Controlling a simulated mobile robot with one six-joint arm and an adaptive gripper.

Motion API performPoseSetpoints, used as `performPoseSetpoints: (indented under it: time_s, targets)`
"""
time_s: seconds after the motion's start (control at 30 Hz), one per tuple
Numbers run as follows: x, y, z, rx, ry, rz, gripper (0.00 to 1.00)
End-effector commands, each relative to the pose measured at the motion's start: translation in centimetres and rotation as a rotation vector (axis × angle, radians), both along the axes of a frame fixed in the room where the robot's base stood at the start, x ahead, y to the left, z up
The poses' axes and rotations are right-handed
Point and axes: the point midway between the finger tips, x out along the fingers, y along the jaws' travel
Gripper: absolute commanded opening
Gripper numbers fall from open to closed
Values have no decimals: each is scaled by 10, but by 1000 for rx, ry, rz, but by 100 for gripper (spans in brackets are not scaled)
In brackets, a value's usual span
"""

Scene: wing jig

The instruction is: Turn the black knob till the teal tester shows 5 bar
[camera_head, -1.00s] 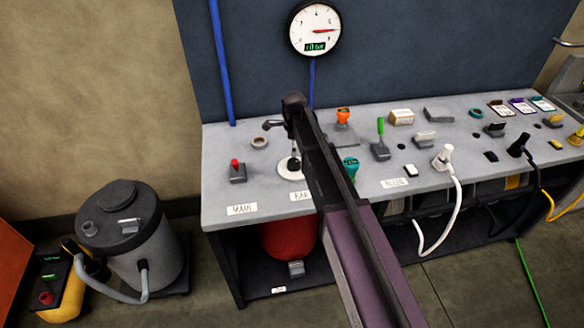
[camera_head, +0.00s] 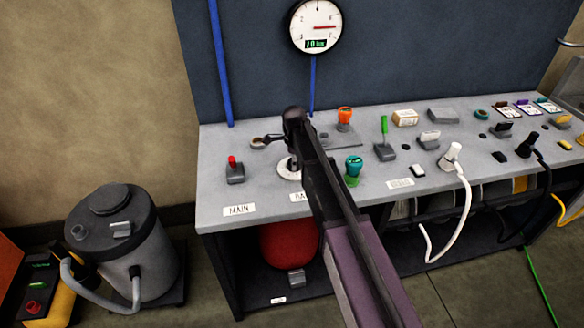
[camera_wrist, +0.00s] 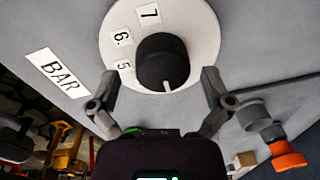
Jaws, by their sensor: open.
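The black knob (camera_wrist: 161,62) stands on a white round dial (camera_wrist: 204,36) marked 5, 6 and 7 in the wrist view. Its white pointer line faces the bottom of that picture, away from these numbers. My gripper (camera_wrist: 159,78) is open, one finger on each side of the knob's lower edge, with gaps visible. In the head view, my arm partly hides the dial (camera_head: 286,176) and knob. The teal tester (camera_head: 353,165) stands on the bench right of my arm; its reading is too small to tell.
A white wall gauge (camera_head: 316,27) has a red needle pointing right and a small, hard-to-read green display. A red-topped switch (camera_head: 234,170) stands left of the dial. An orange-topped part (camera_head: 344,115) and a green-handled lever (camera_head: 384,140) stand to the right.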

Motion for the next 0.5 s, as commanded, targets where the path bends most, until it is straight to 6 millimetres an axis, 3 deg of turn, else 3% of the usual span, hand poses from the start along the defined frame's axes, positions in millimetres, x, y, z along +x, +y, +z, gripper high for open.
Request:
performPoseSetpoints:
  time_s: [0.2,0.5]
  targets:
    - [1,0,-11,0,0,0,100]
    - [1,0,-12,0,0,0,100]
